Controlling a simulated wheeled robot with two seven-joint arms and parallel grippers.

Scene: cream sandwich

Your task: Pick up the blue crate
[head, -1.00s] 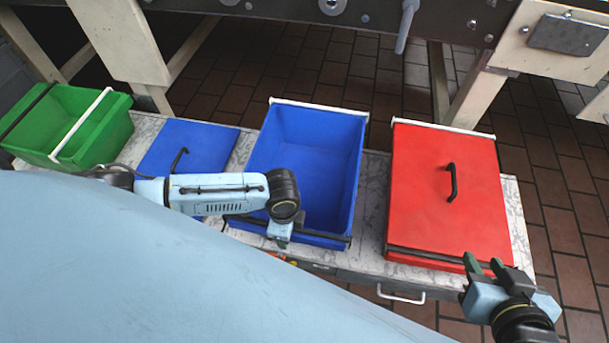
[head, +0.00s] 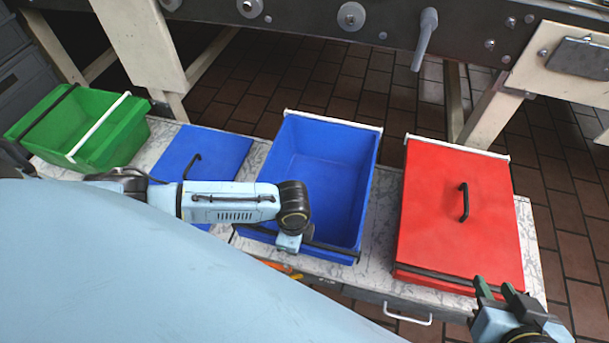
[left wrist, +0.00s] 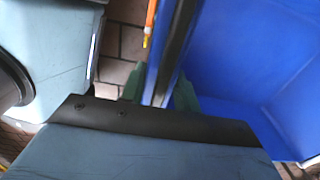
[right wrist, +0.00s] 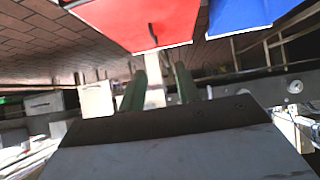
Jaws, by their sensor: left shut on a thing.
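The blue crate (head: 325,150) stands open and empty on the marble-patterned bench top, in the middle of the head view. It has a white bar along its far rim and a dark bar along its near rim. My left gripper (head: 290,243) is at the near rim. In the left wrist view its green fingers (left wrist: 158,92) straddle the crate's near wall (left wrist: 160,60) and dark bar, shut on them. My right gripper (head: 497,287) is at the lower right, in front of the red crate. In the right wrist view its green fingers (right wrist: 160,85) stand apart with nothing between them.
A closed red crate (head: 455,215) with a dark handle stands right of the blue crate. A blue lid (head: 215,150) lies on the bench (head: 378,235) to the left, and a green crate (head: 100,150) stands farther left. A machine frame (head: 390,30) runs behind.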

